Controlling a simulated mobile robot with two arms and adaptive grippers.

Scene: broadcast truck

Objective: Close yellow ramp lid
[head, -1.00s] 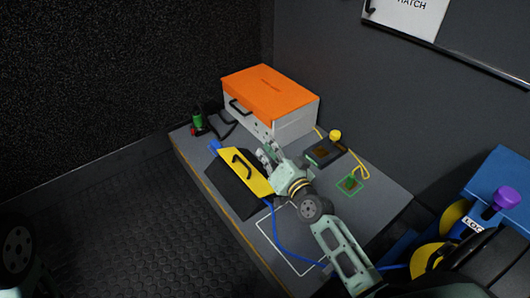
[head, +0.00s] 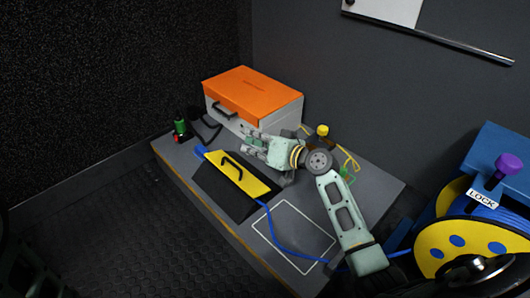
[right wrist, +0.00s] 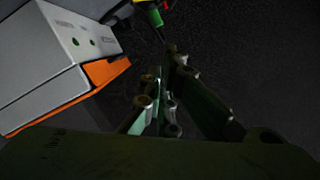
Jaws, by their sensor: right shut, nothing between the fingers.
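The yellow ramp lid (head: 250,186), with a black handle, lies along the top of a black cable ramp (head: 219,192) on the grey bench in the head view. It looks lowered, but whether it sits fully flush I cannot tell. A blue cable (head: 272,226) comes out at the ramp's near end, and a blue piece shows at the far end. My right gripper (head: 250,137) is shut and empty, just behind the lid, between it and the case. The fingers (right wrist: 163,105) show dark in the right wrist view. My left gripper is not in view.
An orange-topped white case (head: 254,94) stands behind the gripper; it also shows in the right wrist view (right wrist: 60,65). A green-and-red item (head: 180,130) is at the bench's far left. A blue box with a purple knob (head: 509,164) stands right. The white-outlined bench area (head: 300,230) is mostly clear.

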